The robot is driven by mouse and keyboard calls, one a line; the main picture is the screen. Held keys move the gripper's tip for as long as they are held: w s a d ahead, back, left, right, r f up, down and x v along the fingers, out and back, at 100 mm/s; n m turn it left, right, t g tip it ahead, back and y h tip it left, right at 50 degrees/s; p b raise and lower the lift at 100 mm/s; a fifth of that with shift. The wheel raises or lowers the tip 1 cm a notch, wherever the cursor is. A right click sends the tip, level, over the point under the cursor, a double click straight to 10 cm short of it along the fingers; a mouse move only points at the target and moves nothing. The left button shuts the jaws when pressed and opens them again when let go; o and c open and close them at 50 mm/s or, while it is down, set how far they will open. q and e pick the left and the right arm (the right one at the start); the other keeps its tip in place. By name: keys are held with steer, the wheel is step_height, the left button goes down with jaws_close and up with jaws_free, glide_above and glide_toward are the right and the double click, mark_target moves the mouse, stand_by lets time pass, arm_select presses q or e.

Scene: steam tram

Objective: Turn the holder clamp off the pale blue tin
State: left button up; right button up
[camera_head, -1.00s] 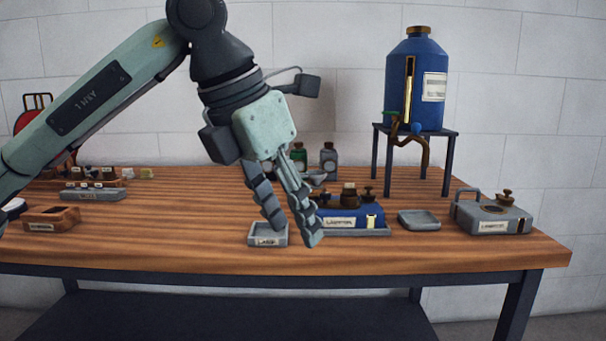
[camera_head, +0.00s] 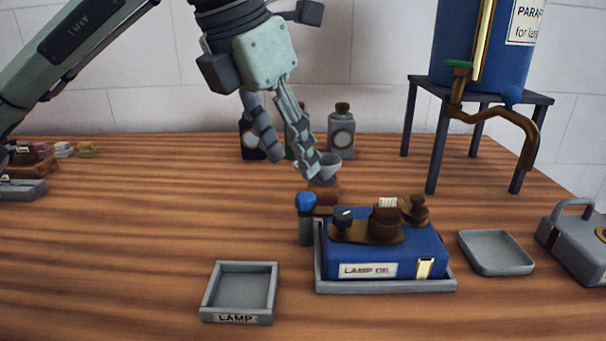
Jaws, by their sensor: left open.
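A blue tin (camera_head: 382,252) labelled LAMP OIL sits in a shallow grey holder tray (camera_head: 385,286); it looks deep blue, not pale. Brown fittings (camera_head: 386,222) and a dark knob are on its top. At the holder's back left corner stands a grey post (camera_head: 306,231) with a blue knob (camera_head: 306,202). A short brown bar (camera_head: 324,211), apparently the clamp, runs from the knob toward the tin's top edge; I cannot tell whether it overlaps the tin. My left gripper (camera_head: 290,167) is open and empty, above and behind the post, pointing down. My right gripper is out of view.
An empty grey LAMP tray (camera_head: 240,290) lies front left, another grey dish (camera_head: 495,252) right of the tin. A blue tank (camera_head: 460,45) stands on a dark stand at right. The left tabletop is mostly clear.

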mark_target(305, 195)
arm_select(q)
steer(key=x, duration=0.5)
steer(key=shift+s+f, duration=0.2)
steer(key=shift+w+d+f, duration=0.2)
steer(key=shift+f, duration=0.4)
steer(key=shift+w+f, duration=0.1)
jaws_close()
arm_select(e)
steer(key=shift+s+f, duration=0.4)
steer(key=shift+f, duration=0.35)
